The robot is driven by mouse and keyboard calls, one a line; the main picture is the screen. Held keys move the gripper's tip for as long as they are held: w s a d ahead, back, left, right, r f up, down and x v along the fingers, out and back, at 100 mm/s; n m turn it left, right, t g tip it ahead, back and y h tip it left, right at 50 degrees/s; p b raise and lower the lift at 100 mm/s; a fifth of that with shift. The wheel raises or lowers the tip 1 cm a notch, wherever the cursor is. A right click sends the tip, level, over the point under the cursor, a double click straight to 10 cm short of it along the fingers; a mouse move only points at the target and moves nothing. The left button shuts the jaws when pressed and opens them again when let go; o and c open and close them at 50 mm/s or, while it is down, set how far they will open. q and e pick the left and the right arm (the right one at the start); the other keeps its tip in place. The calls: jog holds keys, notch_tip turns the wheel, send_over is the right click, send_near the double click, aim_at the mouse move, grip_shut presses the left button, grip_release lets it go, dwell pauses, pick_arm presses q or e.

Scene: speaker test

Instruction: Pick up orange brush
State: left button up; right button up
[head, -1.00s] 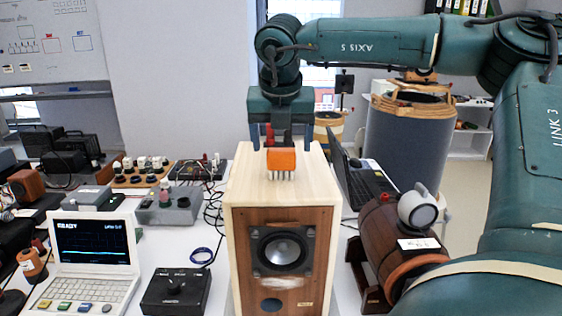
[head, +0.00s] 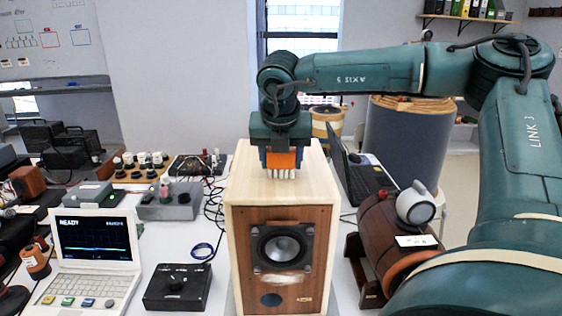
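The orange brush (head: 281,161) stands bristles down at the top of the wooden speaker cabinet (head: 236,197). Its upper part is hidden by my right gripper (head: 281,158), which points straight down over it. The gripper's two fingers sit close against the left and right sides of the brush, shut on it. The pale bristles show below the fingers, at or very near the cabinet top; I cannot tell if there is a gap. My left gripper is not in view.
A laptop (head: 362,176) and a brown barrel-shaped object (head: 385,237) stand right of the cabinet. A white oscilloscope-like device (head: 95,240), a black control box (head: 178,287) and cables lie left. The cabinet top around the brush is clear.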

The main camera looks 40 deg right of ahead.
jog(key=c, duration=0.5)
jog(key=shift+o, duration=0.2)
jog(key=shift+r, duration=0.1)
notch_tip(320, 180, up, 10)
jog(key=shift+f+b, duration=0.1)
jog(key=shift+b, duration=0.45)
